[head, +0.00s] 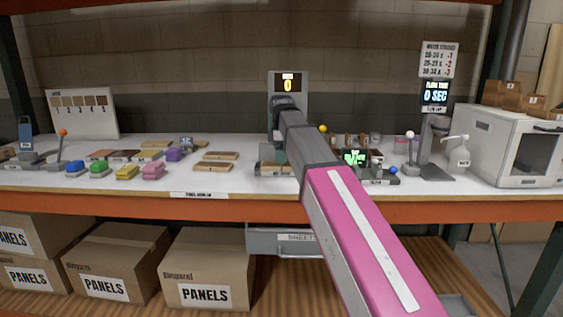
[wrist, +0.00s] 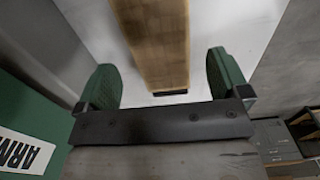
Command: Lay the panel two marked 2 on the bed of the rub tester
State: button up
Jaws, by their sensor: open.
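A long wooden panel (wrist: 152,40) lies between my gripper's green fingers in the wrist view, on a pale surface. No number on it is readable. My gripper (wrist: 165,80) is open, with a finger on each side of the panel and a visible gap to both. In the head view the rub tester, with a display (head: 288,85) reading 0, stands at the back middle. A brown strip (head: 270,168) shows low at its front, which may be the same panel. My arm hides much of the tester and its bed.
Two wooden panels (head: 214,160) lie left of the tester. Coloured blocks, such as a pink one (head: 152,171), lie further left. A green part lettered "ARM" (wrist: 22,152) is close to my gripper. A white oven-like box (head: 505,145) stands at right.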

notch_tip(320, 180, up, 9)
dwell(0.3)
